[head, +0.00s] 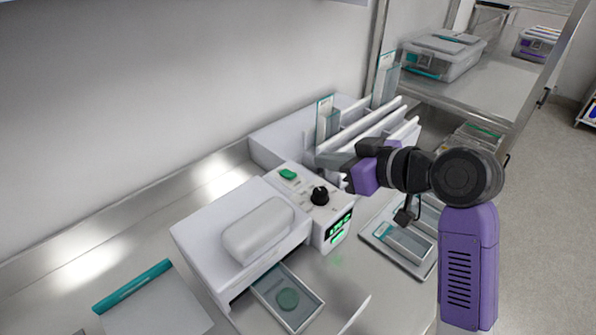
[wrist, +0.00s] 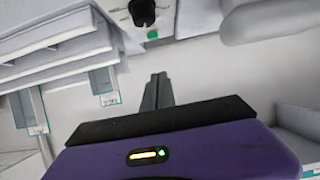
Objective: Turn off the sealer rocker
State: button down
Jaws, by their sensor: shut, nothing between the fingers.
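The sealer (head: 212,232) is a white machine on the steel counter, with a rounded lid. Its control panel carries a green rocker (head: 288,174), a black knob (head: 320,195) and a lit green display (head: 338,230). My gripper (head: 318,163) is shut and empty, just right of the rocker and above the panel's far edge. In the wrist view the shut fingers (wrist: 157,90) point towards the panel. The knob (wrist: 143,12) shows at the top edge there, with a small green piece, seemingly the rocker (wrist: 153,35), below it. I cannot tell whether the fingers touch anything.
A white rack with upright dividers (head: 365,125) stands right behind my gripper. A tray with pouches (head: 405,240) lies to the right of the sealer. A shallow tray (head: 287,300) sits in front of it. A teal-edged pad (head: 150,300) lies at front left. The wall is behind.

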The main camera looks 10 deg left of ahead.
jog(key=p, duration=0.2)
send_over(299, 186)
jog(key=f, duration=0.3)
jog(key=shift+a+f, duration=0.2)
jog(key=shift+f, duration=0.1)
notch_tip(299, 186, down, 3)
jog(key=shift+w+f+p, duration=0.1)
jog(key=shift+p, duration=0.35)
jog(key=shift+f, duration=0.65)
jog(key=shift+f, duration=0.1)
jog(key=f+b, duration=0.1)
jog(key=b, duration=0.2)
jog(key=shift+d+f+y, duration=0.15)
jog(key=shift+y, duration=0.15)
jog(key=shift+r, duration=0.45)
jog(key=shift+r+p, duration=0.5)
jog(key=shift+r, duration=0.2)
